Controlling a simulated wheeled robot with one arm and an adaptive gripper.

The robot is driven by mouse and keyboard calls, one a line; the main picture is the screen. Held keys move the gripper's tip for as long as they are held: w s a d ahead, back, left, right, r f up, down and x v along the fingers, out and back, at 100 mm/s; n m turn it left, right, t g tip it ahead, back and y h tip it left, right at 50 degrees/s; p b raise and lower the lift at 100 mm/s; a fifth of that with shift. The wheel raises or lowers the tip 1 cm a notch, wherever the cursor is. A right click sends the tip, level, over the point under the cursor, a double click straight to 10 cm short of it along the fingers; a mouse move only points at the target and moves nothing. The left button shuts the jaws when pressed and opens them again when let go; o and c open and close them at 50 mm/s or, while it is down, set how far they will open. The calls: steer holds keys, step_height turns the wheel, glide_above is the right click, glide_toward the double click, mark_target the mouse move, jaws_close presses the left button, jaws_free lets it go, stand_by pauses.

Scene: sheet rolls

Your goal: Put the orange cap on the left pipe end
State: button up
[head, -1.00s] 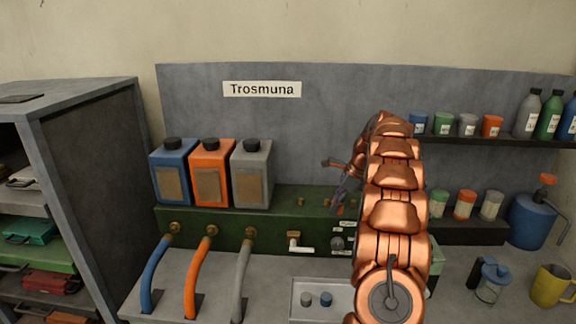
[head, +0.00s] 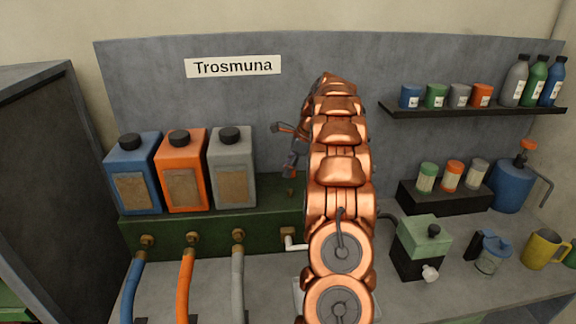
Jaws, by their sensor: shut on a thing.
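My gripper (head: 290,160) hangs small and dark to the left of my copper arm, above the green housing (head: 200,235). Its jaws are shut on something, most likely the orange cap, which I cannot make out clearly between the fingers. A short brass pipe stub (head: 290,192) stands on the housing's top, just below the gripper and apart from it. My arm hides the housing to the right of it, so any other pipe end is out of sight.
Blue (head: 134,175), orange (head: 185,172) and grey (head: 232,168) canisters stand on the housing at left. Hoses run below them. A white-handled tap (head: 293,242) sits on the front. A green-topped box (head: 422,240), blue-lidded jar (head: 491,252) and yellow mug (head: 545,250) stand at right.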

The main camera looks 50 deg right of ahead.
mark_target(289, 190)
steer(key=shift+s+f, duration=0.1)
steer(key=shift+f, duration=3.85)
steer(key=o, duration=1)
steer(key=v, duration=1.2)
steer(key=shift+a, duration=0.1)
